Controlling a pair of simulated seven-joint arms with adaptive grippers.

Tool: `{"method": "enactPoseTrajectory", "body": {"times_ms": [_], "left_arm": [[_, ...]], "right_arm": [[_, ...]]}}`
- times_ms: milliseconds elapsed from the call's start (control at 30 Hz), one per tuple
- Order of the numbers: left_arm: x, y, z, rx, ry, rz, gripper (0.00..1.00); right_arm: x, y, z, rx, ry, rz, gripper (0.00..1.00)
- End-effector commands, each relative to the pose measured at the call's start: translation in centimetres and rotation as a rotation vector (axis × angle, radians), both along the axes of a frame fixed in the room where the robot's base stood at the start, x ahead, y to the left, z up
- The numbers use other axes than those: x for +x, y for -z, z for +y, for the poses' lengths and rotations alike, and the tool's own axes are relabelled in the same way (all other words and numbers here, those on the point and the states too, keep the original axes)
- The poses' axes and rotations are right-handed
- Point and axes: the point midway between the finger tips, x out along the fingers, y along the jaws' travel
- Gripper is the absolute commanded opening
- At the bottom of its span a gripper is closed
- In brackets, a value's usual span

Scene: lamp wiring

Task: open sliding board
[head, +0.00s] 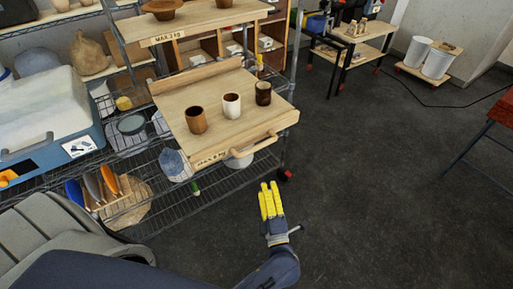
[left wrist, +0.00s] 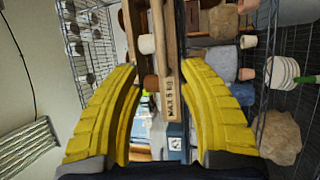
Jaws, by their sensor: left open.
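The wooden sliding board (head: 220,128) is in the shelf rack, with a light wooden handle (head: 252,150) on its front edge and a "MAX 5 kg" label. Three cups stand upright on it: a brown one (head: 196,120), a white one (head: 232,106) and a dark one (head: 263,93). My left gripper (head: 268,188), with yellow fingers, is in front of the board near the handle's right end, apart from it in the picture. In the left wrist view its fingers (left wrist: 160,100) are wide open, with the board's labelled front edge (left wrist: 170,65) seen between them. My right gripper is not in view.
An upper board (head: 200,24) marked "MAX 2 kg" holds bowls. A wire shelf (head: 215,185) lies below the sliding board. A blue and white box (head: 50,120) stands at left. A small table (head: 350,40) is at the back. The dark floor (head: 390,170) at right is mostly clear.

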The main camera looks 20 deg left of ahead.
Motion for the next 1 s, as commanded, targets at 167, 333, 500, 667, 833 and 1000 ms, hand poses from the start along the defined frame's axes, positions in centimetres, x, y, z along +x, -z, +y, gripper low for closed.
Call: {"method": "enactPoseTrajectory", "body": {"times_ms": [167,333,500,667,833,1000], "left_arm": [[1.0,-0.1,1.0,-0.01,-0.006,0.0,0.41],[3.2,-0.6,2.5,-0.006,-0.005,-0.002,0.41],[5.7,-1.2,4.4,-0.006,-0.005,-0.002,0.41],[8.0,-1.7,6.1,-0.005,-0.005,0.0,0.41],[10.2,-2.1,7.8,-0.005,-0.006,0.0,0.41],[12.0,-2.5,9.0,-0.005,-0.005,0.001,0.41]], "right_arm": [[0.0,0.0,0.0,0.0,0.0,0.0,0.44],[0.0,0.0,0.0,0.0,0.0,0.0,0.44],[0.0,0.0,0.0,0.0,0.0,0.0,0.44],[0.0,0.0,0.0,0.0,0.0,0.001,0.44],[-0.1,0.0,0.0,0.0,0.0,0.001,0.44],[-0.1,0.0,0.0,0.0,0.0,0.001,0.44]]}}
